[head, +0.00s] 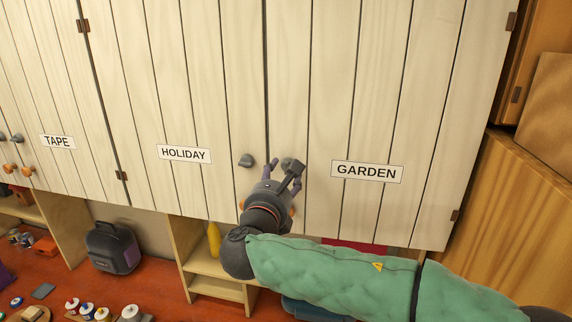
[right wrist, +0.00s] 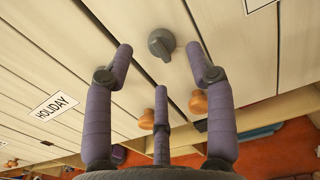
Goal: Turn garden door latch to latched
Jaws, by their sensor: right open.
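The garden door (head: 335,215) carries a white GARDEN label (head: 367,172) and is closed. Its grey latch (head: 287,162) is partly hidden behind my fingers in the head view. In the right wrist view the round grey latch (right wrist: 161,43) shows whole, with its raised grip pointing toward the lower part of the picture. My right gripper (head: 286,170) is open in front of it. In the right wrist view the two outer fingertips of the gripper (right wrist: 160,58) stand either side of the latch, apart from it, with the third finger below. My left gripper is not in view.
The HOLIDAY door (head: 205,110) beside it has its own grey latch (head: 246,160). Orange knobs (right wrist: 198,102) sit below the latches, close to my fingers. A TAPE label (head: 57,142) is farther left. Open shelves (head: 215,285) and a dark bag (head: 112,247) are below.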

